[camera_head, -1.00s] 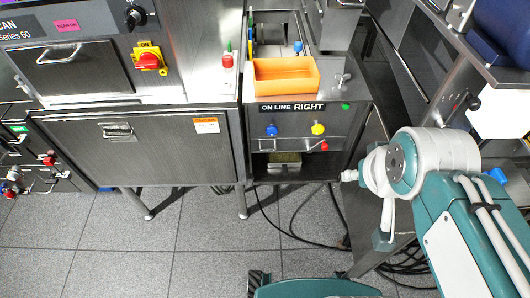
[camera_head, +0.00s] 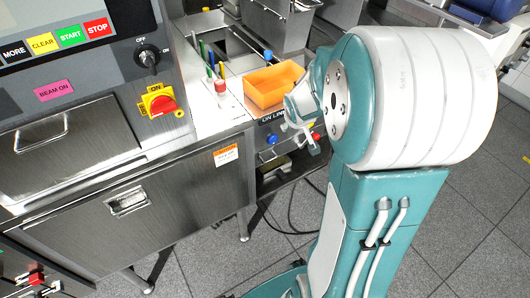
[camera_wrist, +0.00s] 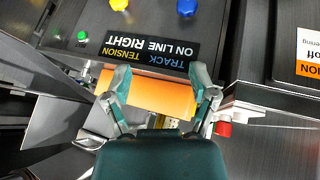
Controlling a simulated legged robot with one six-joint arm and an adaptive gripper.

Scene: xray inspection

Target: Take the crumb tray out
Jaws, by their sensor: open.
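No part in view is plainly labelled as the crumb tray. A small pale yellowish piece (camera_head: 275,165) shows low in the dark bay under the control panel in the head view, partly covered by my arm. An orange open-topped bin (camera_head: 272,86) sits on top of that unit. My gripper (camera_head: 302,142) is in front of the panel, beside the bin in the picture. In the wrist view my gripper (camera_wrist: 162,82) is open, its fingers apart with nothing held. The orange bin (camera_wrist: 160,94) appears between and beyond the fingers there, apparently not gripped.
The panel bears an "ON LINE RIGHT" label (camera_wrist: 150,50), a blue knob (camera_wrist: 187,7) and a yellow knob (camera_wrist: 118,4). A red button (camera_head: 221,87) stands left of the bin. The steel scanner cabinet (camera_head: 150,200) fills the left. Dark cables lie on the floor below the unit.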

